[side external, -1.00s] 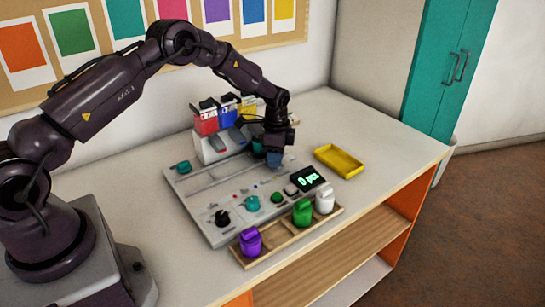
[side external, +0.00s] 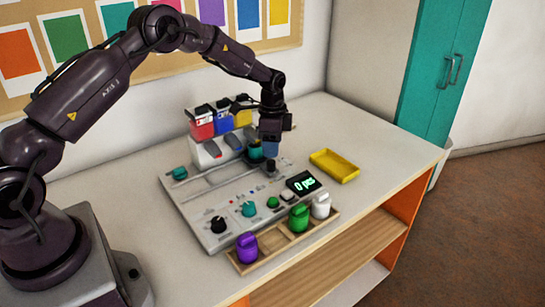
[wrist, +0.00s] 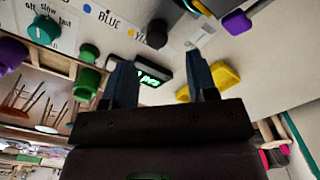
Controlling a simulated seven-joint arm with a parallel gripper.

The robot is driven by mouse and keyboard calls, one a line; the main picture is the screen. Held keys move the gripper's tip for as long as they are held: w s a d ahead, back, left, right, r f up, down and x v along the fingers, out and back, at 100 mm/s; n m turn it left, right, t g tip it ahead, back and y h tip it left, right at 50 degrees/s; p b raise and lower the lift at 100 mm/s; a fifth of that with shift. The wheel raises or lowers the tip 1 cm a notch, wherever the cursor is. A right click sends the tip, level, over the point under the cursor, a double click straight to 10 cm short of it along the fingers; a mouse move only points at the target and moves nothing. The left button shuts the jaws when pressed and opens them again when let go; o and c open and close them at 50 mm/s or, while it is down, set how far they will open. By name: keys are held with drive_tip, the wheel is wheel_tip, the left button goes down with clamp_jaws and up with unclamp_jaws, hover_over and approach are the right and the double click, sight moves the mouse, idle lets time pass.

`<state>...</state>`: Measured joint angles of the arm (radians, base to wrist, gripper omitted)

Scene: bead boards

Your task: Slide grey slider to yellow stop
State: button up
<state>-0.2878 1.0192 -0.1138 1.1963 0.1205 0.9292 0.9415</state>
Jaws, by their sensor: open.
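The bead board (side external: 205,220) lies on the table with slots across its top. A dark knob (side external: 271,164), which looks like the grey slider, stands at the right end of a slot; it also shows in the wrist view (wrist: 157,33), beside a partly covered label beginning "YE". My gripper (side external: 270,152) is just above this knob, its fingers pointing down. In the wrist view my gripper (wrist: 160,65) has its two fingers apart with nothing between them, and the knob lies beyond the tips.
Red, blue and yellow dispensers (side external: 222,118) stand behind the board. Teal knobs (side external: 180,173) (side external: 249,209), a black knob (side external: 217,224) and a display (side external: 301,184) are on it. A yellow tray (side external: 334,166) lies right; a wooden rack (side external: 271,245) with jars is in front.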

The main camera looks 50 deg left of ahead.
wheel_tip(320, 180, up, 7)
drive_tip(key=shift+r, duration=0.2)
idle(0.3)
drive_tip(key=s+d+r+n+t, duration=0.2)
drive_tip(key=s+r, duration=0.4)
drive_tip(key=s, duration=0.4)
drive_tip(key=s+d+r+n+t, duration=0.1)
drive_tip(key=s+d+r+n, duration=0.3)
drive_tip(key=s, duration=0.7)
drive_tip(key=s+d+r+n+t, duration=0.2)
drive_tip(key=s+d+r, duration=0.3)
drive_tip(key=s+r, duration=0.3)
drive_tip(key=s+n, duration=0.1)
drive_tip(key=s, duration=0.1)
drive_tip(key=shift+s+d+t, duration=0.3)
drive_tip(key=shift+s+d, duration=0.05)
drive_tip(key=shift+s, duration=0.05)
idle(0.8)
